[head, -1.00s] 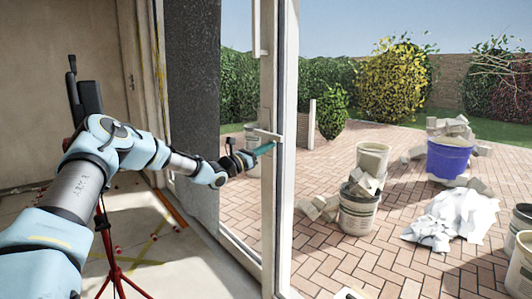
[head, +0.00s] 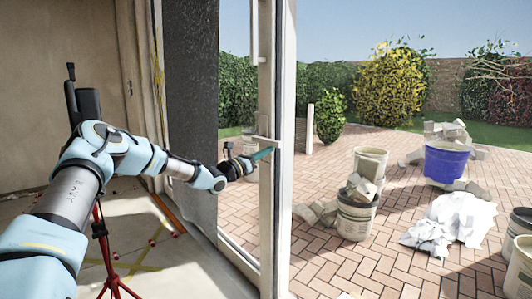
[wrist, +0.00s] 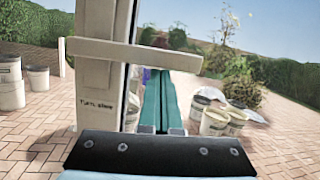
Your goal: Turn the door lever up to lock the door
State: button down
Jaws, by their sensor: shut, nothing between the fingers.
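The door lever (head: 266,140) is a pale bar on the narrow white door frame, lying near level with a slight tilt. In the wrist view the lever (wrist: 135,53) crosses the upper middle, its free end to the right. My gripper (head: 263,154) has teal fingers, shut and empty, just below the lever in the head view. In the wrist view the gripper (wrist: 160,85) points forward, and the lever hides its fingertips. I cannot tell whether the fingers touch the lever. Small lettering (wrist: 97,104) marks the door frame below the lever.
The glass door stands beside a dark wall (head: 190,100). Outside, a brick patio holds a blue tub (head: 447,163), a bucket of rubble (head: 356,218) and a crumpled white sheet (head: 450,222). A red tripod (head: 103,240) stands on the floor at left.

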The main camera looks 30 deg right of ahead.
jog(key=shift+s+r+n+t+p, duration=0.1)
jog(key=shift+r+n+t+p, duration=0.2)
jog(key=shift+r+n+p, duration=0.65)
jog(key=w+a+r+n+t+y+p, duration=0.1)
jog(key=w+r+n+p, duration=0.6)
jog(key=n, duration=0.8)
jog(key=shift+w+a+r+t+y+p, duration=0.3)
jog(key=shift+r+t+y+p, duration=0.8)
jog(key=shift+r+p, duration=1)
jog(key=shift+w+f, duration=0.1)
jog(key=shift+f, duration=0.1)
jog(key=shift+p, duration=0.3)
